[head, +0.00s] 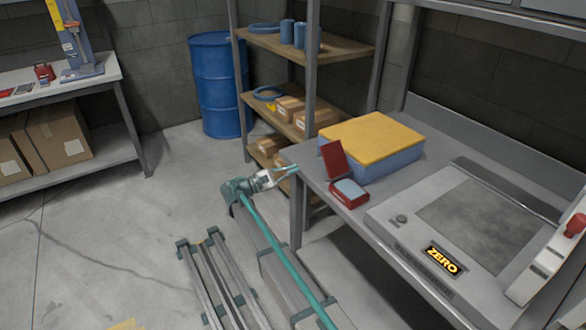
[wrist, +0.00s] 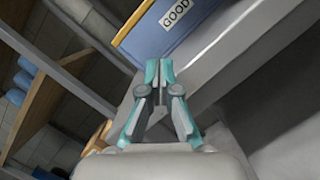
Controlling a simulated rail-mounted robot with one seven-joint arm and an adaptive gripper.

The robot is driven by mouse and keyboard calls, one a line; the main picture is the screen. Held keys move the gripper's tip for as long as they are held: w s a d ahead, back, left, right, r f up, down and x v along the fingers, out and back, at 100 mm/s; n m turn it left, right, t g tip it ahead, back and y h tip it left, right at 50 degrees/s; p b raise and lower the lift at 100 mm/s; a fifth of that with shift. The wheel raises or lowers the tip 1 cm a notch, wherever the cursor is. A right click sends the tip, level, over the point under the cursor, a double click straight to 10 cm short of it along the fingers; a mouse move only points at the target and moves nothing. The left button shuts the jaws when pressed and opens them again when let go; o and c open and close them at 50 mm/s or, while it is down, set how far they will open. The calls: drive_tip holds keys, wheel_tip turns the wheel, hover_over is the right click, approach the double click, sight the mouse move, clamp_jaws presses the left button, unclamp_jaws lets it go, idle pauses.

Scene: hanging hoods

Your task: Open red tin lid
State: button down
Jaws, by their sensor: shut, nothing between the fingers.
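The red tin (head: 349,195) sits on the near left corner of the grey workbench, with a pale blue-grey surface showing inside. Its red lid (head: 334,160) stands raised at the tin's left side, steeply tilted up. My gripper (head: 291,169) is at the bench's left edge, left of the lid and apart from it. In the wrist view my gripper (wrist: 159,72) is shut and empty, with its teal fingertips in front of the grey bench edge. The tin and lid are not in the wrist view.
A blue box with a yellow top (head: 372,143) stands behind the tin; its GOOD label (wrist: 175,13) shows in the wrist view. A shelf rack (head: 312,70) stands behind my gripper.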

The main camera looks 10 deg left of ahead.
sight(313, 168)
drive_tip(key=p+x, duration=0.1)
drive_tip(key=x, duration=0.7)
drive_tip(key=shift+d, duration=0.2)
drive_tip(key=shift+s+d+r, duration=0.2)
drive_tip(key=shift+s+r, duration=0.2)
drive_tip(key=shift+r, duration=0.05)
drive_tip(key=shift+s+d+r, duration=0.25)
drive_tip(key=shift+s+r, duration=0.15)
drive_tip(key=shift+r, duration=0.05)
drive_tip(key=shift+s+d+r, duration=0.3)
drive_tip(key=shift+r, duration=0.15)
drive_tip(key=shift+r+p, duration=0.4)
drive_tip(key=shift+s+d+r+m+b, duration=0.2)
drive_tip(key=shift+r+m+b, duration=0.2)
drive_tip(key=shift+r+m, duration=0.2)
drive_tip(key=shift+s+r+p, duration=0.1)
drive_tip(key=shift+r+p, duration=0.2)
drive_tip(key=shift+r, duration=0.15)
drive_tip(key=shift+f, duration=0.1)
